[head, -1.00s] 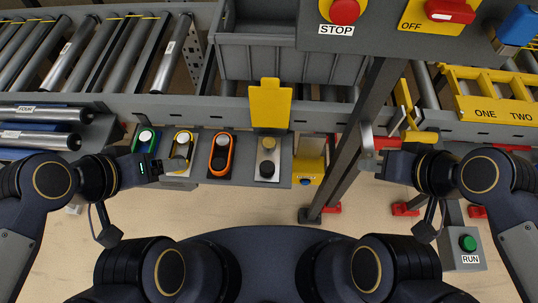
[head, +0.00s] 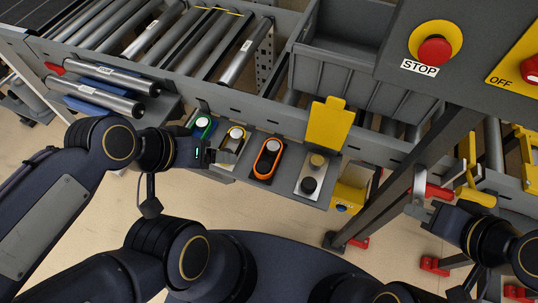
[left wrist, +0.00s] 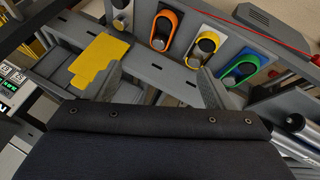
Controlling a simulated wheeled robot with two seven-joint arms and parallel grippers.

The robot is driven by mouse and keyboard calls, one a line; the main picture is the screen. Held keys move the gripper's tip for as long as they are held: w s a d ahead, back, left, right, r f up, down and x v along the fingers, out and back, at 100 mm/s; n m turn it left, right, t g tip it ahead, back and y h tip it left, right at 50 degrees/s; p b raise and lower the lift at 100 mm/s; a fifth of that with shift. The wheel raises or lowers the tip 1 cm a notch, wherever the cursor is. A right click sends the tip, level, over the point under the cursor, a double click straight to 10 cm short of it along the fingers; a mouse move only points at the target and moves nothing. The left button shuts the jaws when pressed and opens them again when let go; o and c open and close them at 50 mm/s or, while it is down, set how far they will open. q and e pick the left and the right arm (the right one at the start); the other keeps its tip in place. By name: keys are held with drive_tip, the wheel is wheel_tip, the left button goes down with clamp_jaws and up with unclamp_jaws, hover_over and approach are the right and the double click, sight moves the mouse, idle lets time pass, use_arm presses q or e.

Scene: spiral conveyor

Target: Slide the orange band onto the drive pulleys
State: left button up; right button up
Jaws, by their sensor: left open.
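My left gripper (head: 208,155) is beside the yellow-banded holder, left of the orange one. Its two fingers are spread apart and empty in the left wrist view (left wrist: 160,86). My right gripper (head: 416,192) is beside the slanted grey post, away from the band; its finger gap is unclear.
A yellow-banded holder (head: 232,142) and a green one (head: 202,126) stand left of the orange band. A yellow flap (head: 328,124) rises behind the pulleys. A grey bin (head: 350,72), rollers and a STOP panel (head: 400,40) lie beyond.

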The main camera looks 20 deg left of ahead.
use_arm(q)
drive_tip(key=shift+c, duration=0.4)
drive_tip(key=shift+w, duration=0.1)
drive_tip(key=shift+c, duration=1.2)
drive_tip(key=shift+w+f+g+b, duration=0.25)
drive_tip(key=shift+w+g+b, duration=0.05)
drive_tip(key=shift+c, duration=1.3)
drive_tip(key=w+d+f+g+b, duration=0.1)
drive_tip(key=w, duration=0.1)
drive_tip(key=w+f+m+g+y+b, duration=0.1)
drive_tip(key=w+f, duration=0.1)
drive_tip(key=w, duration=0.1)
drive_tip(key=w+d+f+g, duration=0.1)
drive_tip(key=w, duration=0.2)
drive_tip(key=shift+d+f+y+b, duration=0.3)
drive_tip(key=shift+f+y+b, duration=0.05)
drive_tip(key=shift+y+b, duration=0.05)
drive_tip(key=c, duration=0.4)
drive_tip(key=m+g+y+b, duration=0.1)
drive_tip(key=g+y+b, duration=0.1)
hover_over(277, 159)
wheel_tip(277, 159, down, 9)
drive_tip(key=shift+r, duration=0.1)
drive_tip(key=shift+c, duration=0.2)
wheel_tip(277, 159, down, 7)
